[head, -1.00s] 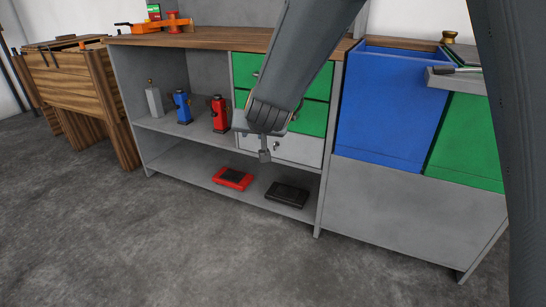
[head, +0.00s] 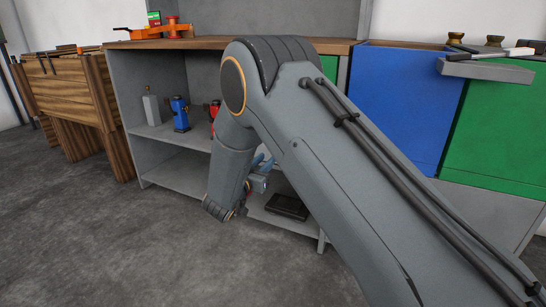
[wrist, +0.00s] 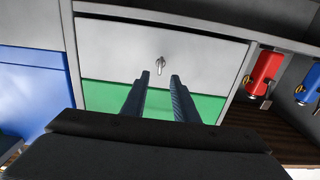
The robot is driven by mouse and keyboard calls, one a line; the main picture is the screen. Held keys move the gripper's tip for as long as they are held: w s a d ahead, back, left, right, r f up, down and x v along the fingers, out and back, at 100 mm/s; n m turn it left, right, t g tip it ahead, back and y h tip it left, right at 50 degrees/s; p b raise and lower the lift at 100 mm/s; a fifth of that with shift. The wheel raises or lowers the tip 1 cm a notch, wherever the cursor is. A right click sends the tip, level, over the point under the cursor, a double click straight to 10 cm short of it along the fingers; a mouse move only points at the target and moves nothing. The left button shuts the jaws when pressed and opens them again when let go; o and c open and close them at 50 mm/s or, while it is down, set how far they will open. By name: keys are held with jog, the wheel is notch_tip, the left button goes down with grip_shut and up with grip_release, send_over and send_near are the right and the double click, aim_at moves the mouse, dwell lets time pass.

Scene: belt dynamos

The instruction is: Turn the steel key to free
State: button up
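The steel key (wrist: 160,64) sits in the pale grey drawer front (wrist: 115,45) in the wrist view. It is a small silver key, with its bow hanging toward the lower part of the picture. My gripper (wrist: 160,76) is open, its two dark fingers apart and empty. The fingertips appear just below the key in the picture, one to each side of its line; I cannot tell the remaining distance. In the head view my arm hides the key and the grey drawer, and my gripper is mostly hidden there too.
A green drawer (wrist: 105,95) adjoins the grey one. Red (wrist: 264,72) and blue (wrist: 309,85) bottle-like objects stand in the open compartment beside it. In the head view, a black case (head: 287,207) lies on the bottom shelf, and a blue panel (head: 405,105) is right of the drawers.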

jog(key=b+x, duration=0.2)
jog(key=x, duration=0.4)
grip_shut()
